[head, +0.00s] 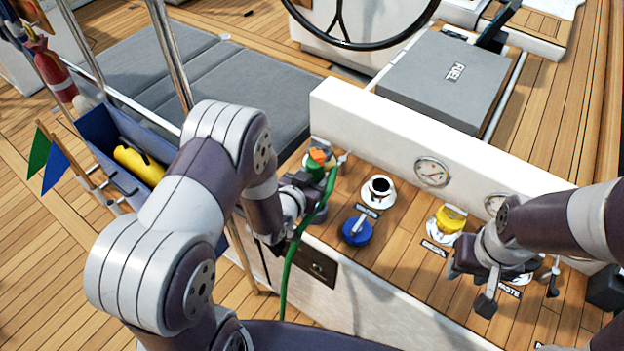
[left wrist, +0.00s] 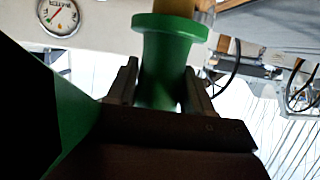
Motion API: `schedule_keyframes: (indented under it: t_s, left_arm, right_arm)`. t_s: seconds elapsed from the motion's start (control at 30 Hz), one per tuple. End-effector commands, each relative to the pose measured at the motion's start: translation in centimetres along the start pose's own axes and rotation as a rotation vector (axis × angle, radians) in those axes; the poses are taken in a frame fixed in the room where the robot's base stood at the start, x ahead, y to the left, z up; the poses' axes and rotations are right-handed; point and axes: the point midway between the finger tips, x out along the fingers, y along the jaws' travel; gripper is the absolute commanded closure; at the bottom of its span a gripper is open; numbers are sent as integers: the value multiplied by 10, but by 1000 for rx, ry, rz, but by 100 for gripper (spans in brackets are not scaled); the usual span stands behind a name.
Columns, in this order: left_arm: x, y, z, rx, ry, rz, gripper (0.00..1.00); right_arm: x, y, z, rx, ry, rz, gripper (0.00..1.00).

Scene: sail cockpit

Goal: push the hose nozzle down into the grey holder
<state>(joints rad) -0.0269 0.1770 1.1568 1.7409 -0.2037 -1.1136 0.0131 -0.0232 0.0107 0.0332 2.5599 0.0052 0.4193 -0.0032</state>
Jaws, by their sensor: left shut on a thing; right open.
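The green hose nozzle (head: 314,168), with an orange part at its top, stands roughly upright at the left end of the wooden console top. My left gripper (head: 318,182) is shut on it from the near side. In the left wrist view, the nozzle's flared green body (left wrist: 165,60) sits between the two fingers (left wrist: 158,88). The green hose (head: 291,255) hangs down over the console's front. I cannot clearly make out the grey holder; the nozzle and gripper cover that spot. My right gripper (head: 471,284) is open and empty over the console's right part, near the waste fitting.
An open white-rimmed deck fitting (head: 379,191), a blue cap (head: 356,230) and a yellow cap (head: 450,219) are on the console right of the nozzle. A white wall with a gauge (head: 431,172) rises behind. A blue bin (head: 100,130) stands at left.

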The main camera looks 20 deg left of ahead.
Motion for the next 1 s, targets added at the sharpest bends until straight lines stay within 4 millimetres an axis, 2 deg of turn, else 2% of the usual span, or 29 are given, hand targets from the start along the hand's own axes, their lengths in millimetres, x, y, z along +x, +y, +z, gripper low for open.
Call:
schedule_keyframes:
  t_s: [0.03, 0.1, 0.33, 1.0]
  left_arm:
    - [4, 0, 9, 0, 2, 0, 100]
    - [8, 0, 18, 0, 2, 0, 100]
    - [18, 0, 42, 0, 3, -1, 100]
    - [17, 0, 42, 0, 3, -1, 100]
  right_arm:
    - [10, 0, 1, 0, 0, 0, 57]
    - [18, 0, 2, 0, 0, 0, 57]
    - [40, 0, 5, 0, 0, 0, 57]
    - [39, 0, 5, 0, 0, 0, 57]
